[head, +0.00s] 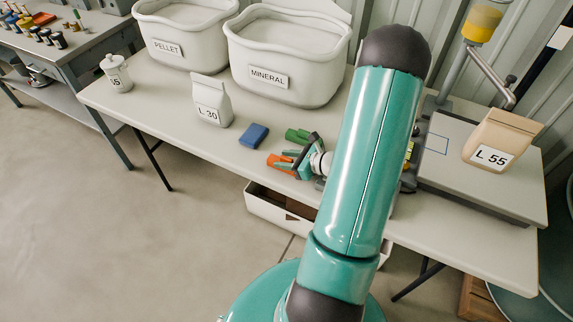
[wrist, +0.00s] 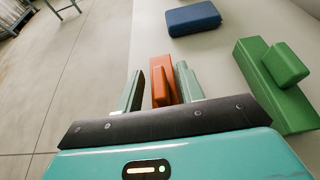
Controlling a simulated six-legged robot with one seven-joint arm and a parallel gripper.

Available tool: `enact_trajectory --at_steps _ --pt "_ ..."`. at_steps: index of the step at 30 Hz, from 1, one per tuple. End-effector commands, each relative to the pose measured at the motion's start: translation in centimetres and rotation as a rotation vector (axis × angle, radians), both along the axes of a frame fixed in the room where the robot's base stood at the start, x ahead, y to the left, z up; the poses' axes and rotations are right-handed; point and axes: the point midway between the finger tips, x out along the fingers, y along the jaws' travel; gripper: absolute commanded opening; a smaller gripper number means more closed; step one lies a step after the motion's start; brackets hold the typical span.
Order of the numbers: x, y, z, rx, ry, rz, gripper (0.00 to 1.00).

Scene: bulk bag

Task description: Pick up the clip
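An orange clip (head: 280,163) lies near the front edge of the white table, with its raised narrow ridge showing in the wrist view (wrist: 161,80). My gripper (wrist: 160,74) is pointed at it, with one teal finger on each side. The fingers are apart, with a thin gap between the left finger and the clip. The right finger overlaps the clip's edge in the picture, so contact there cannot be told. In the head view my gripper (head: 299,160) is low over the table and partly covers the clip.
A green clip-shaped piece (wrist: 266,80) lies close on the right, and a blue block (wrist: 193,18) beyond. A white bag marked L 30 (head: 211,101) stands behind. Two tubs, MINERAL (head: 315,75) and PELLET (head: 165,28), stand at the back. An open drawer (head: 268,211) is below the table edge.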

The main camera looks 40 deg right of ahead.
Motion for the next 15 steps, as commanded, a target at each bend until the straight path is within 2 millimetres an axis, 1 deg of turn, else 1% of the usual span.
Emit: enact_trajectory --at_steps 2,8,15 --pt "-0.03 -0.01 0.01 0.000 0.000 0.000 0.38" --pt "-0.05 -0.02 0.02 0.000 0.000 0.000 0.01" --pt "-0.06 -0.02 0.04 0.000 0.000 0.000 0.00"
